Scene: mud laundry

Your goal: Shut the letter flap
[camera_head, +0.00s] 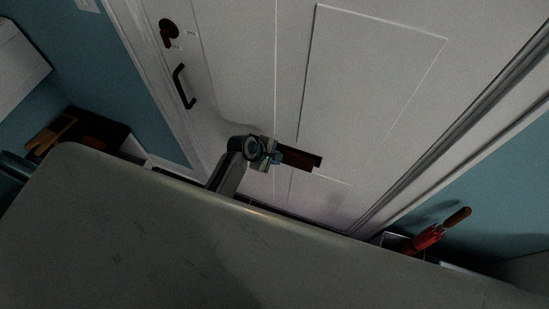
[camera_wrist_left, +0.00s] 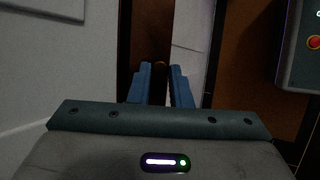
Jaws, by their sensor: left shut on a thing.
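The letter flap (camera_head: 303,159) is a dark brown strip low on the white door (camera_head: 365,60). Its left end is hidden behind my left gripper (camera_head: 275,157). In the left wrist view, the blue fingers of my left gripper (camera_wrist_left: 161,72) are close together over a dark brown strip (camera_wrist_left: 147,30), which looks like the flap. The gripper is shut on the flap's edge. The flap's exact angle to the door is hard to tell in the dim light. My right gripper is in neither view.
A dark pull handle (camera_head: 184,87) and a lock fitting (camera_head: 169,33) sit on the door, up and left of the flap. A red umbrella (camera_head: 428,238) stands in a holder at the right. A dark shelf unit (camera_head: 97,133) stands at the left.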

